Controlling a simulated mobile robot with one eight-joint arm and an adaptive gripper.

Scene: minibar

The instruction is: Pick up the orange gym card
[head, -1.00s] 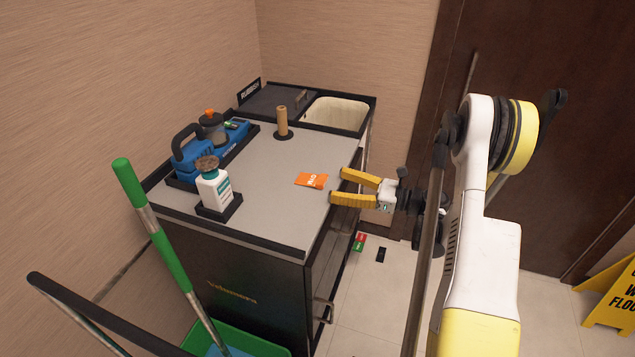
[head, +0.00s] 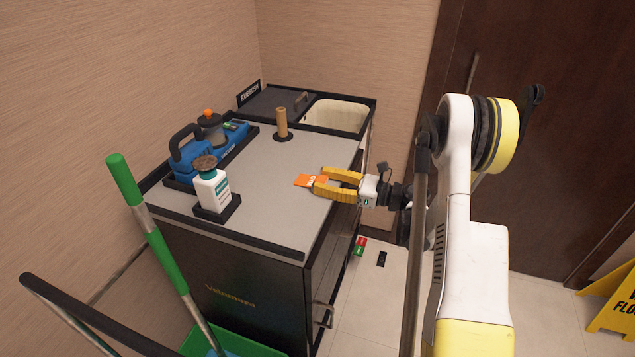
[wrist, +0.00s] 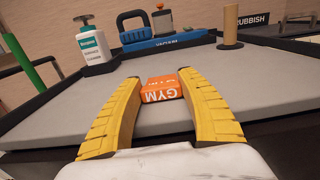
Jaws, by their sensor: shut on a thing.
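The orange gym card (head: 307,180) is at the right edge of the grey cart top (head: 265,205). In the wrist view the card (wrist: 160,88) shows the word GYM upside down and sits between the tips of my yellow fingers. My gripper (head: 320,180) reaches in from the right and is shut on the card by its sides. In the wrist view my gripper (wrist: 160,80) has a wide gap behind the card. The card appears at the level of the cart top; I cannot tell if it touches it.
On the cart stand a white bottle (head: 212,190), a blue vacuum (head: 190,155) in a black tray and a brown upright roll (head: 281,123). A beige bin (head: 335,114) is at the back. A yellow floor sign (head: 612,300) stands at right. The cart top's middle is clear.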

